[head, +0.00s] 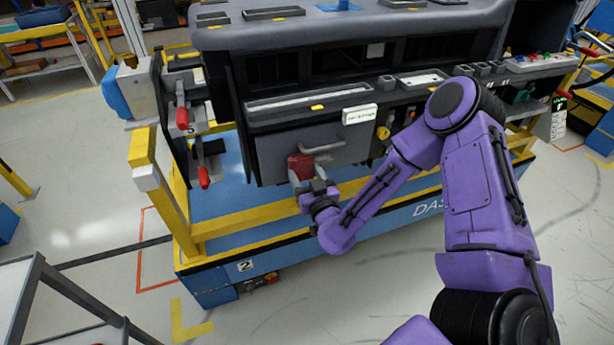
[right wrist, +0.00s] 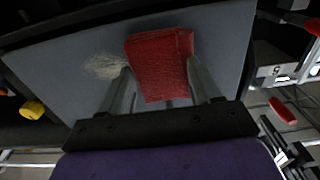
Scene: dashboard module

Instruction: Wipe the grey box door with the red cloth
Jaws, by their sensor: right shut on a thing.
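The grey box door (head: 270,158) is a flat panel low on the front of the dashboard module, and it fills much of the right wrist view (right wrist: 226,55). A pale, dusty smudge (right wrist: 104,66) marks it, left of the cloth in that view. The red cloth (head: 300,166) is a folded block, also in the right wrist view (right wrist: 160,60). My right gripper (head: 304,181) is shut on the cloth, a finger on each side, and holds it at the door's face. Whether the cloth touches the door I cannot tell. My left gripper is not in view.
The dashboard module (head: 350,22) stands on a blue and yellow stand (head: 217,225). Red-handled clamps (head: 182,118) stick out left of the door. A yellow knob (head: 383,132) sits to its right. A grey cart (head: 50,285) stands at the lower left.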

